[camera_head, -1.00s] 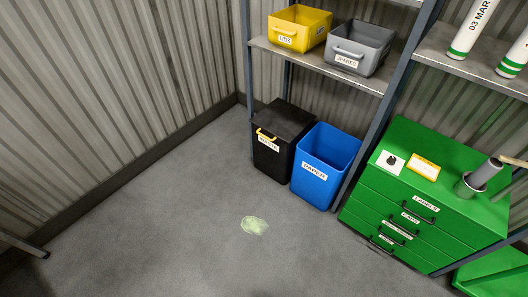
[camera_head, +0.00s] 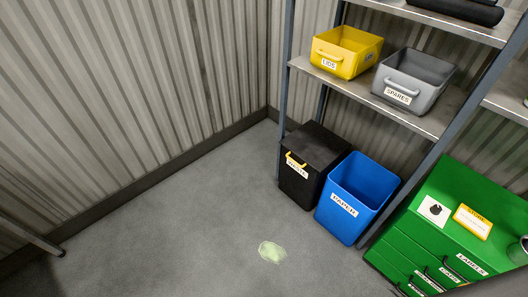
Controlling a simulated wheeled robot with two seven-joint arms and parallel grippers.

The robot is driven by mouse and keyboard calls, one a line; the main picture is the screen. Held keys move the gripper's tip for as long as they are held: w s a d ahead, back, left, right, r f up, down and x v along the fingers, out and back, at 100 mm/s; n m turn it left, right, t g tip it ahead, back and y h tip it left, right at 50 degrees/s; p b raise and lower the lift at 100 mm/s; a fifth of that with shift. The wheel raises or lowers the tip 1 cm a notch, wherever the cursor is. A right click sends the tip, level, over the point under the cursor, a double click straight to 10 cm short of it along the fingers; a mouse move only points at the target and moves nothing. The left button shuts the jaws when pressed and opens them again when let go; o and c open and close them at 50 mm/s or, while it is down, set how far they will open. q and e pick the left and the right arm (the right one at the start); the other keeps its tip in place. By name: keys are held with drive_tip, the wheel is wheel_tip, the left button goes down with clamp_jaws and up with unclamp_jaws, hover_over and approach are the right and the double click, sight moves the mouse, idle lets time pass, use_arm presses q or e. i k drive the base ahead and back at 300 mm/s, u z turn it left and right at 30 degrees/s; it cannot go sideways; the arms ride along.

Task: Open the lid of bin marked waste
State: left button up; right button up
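The black waste bin (camera_head: 300,186) stands on the floor under the shelf, right of the corner. Its flat black lid (camera_head: 318,145) is shut. A yellow handle (camera_head: 295,160) sits at the lid's front edge, just above a white label that is partly covered and hard to read. Neither of my grippers shows in the head view.
An open blue bin labelled PAPER (camera_head: 342,207) stands close to the waste bin's right. A metal shelf (camera_head: 437,121) holds a yellow LIDS box (camera_head: 345,51) and a grey SPARES box (camera_head: 398,95) above. A green drawer cabinet (camera_head: 425,245) is at right. The floor (camera_head: 190,225) in front is clear, with a pale green patch (camera_head: 272,252).

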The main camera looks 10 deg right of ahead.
sight(315, 146)
drive_tip(key=u, duration=0.25)
drive_tip(key=i, duration=0.9)
drive_tip(key=z, duration=0.8)
drive_tip(key=i, duration=0.8)
drive_tip(key=z, duration=0.75)
